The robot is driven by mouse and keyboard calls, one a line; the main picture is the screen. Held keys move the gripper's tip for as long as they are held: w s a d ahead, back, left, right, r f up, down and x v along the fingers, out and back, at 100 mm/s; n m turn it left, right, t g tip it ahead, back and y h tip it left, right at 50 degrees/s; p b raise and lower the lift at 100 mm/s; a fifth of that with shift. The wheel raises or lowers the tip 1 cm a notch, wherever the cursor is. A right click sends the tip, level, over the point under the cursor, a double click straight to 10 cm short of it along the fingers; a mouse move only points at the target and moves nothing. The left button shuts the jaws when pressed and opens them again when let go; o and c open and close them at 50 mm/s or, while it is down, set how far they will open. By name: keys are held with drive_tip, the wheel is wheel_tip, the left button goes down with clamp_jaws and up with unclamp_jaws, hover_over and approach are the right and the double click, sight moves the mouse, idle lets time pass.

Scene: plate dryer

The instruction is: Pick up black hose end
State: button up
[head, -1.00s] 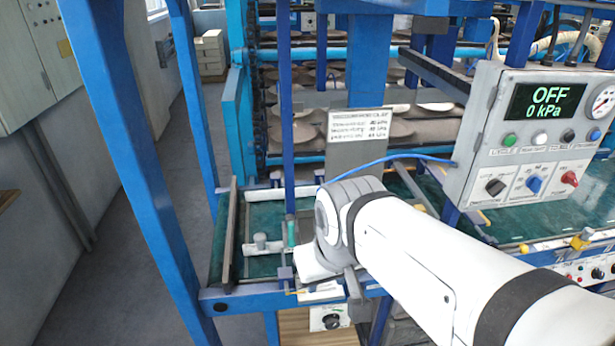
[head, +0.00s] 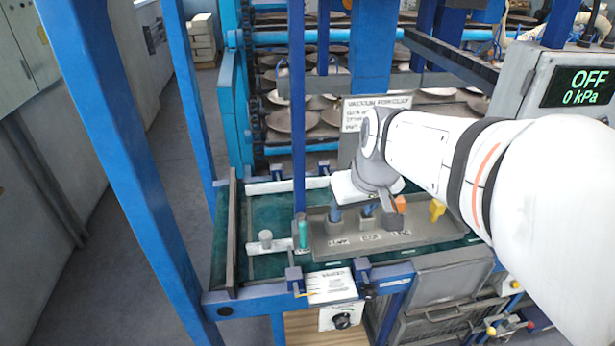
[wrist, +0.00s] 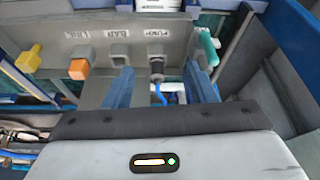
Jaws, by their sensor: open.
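The black hose end (wrist: 157,68) shows in the wrist view by the raised PUMP label, with a blue hose (wrist: 161,95) running from it. It sits at the grey tray (wrist: 184,31). My gripper (wrist: 159,76) is open, with one blue finger on each side of the hose end and a gap on both sides. In the head view my gripper (head: 353,214) points down over the tray (head: 425,232), near the PUMP and BAG labels. I cannot make out the hose end in that view.
An orange fitting (wrist: 78,69) and a yellow fitting (wrist: 29,58) lie left in the wrist view. A teal fitting (wrist: 209,46) stands close to the right finger. In the head view, a blue post (head: 298,120) rises left of my gripper, and a control box (head: 560,125) hangs at right.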

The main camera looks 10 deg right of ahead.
drive_tip(key=shift+n, duration=0.5)
drive_tip(key=w+f, duration=0.2)
drive_tip(key=w, duration=0.1)
drive_tip(key=w+f, duration=0.3)
drive_tip(key=w, duration=0.1)
drive_tip(key=w+f, duration=0.3)
drive_tip(key=w, duration=0.1)
drive_tip(key=shift+w+a+p, duration=0.1)
drive_tip(key=shift+a+p, duration=0.1)
drive_tip(key=shift+p, duration=0.15)
drive_tip(key=shift+c, duration=0.5)
drive_tip(key=c, duration=1)
drive_tip(key=shift+o, duration=0.2)
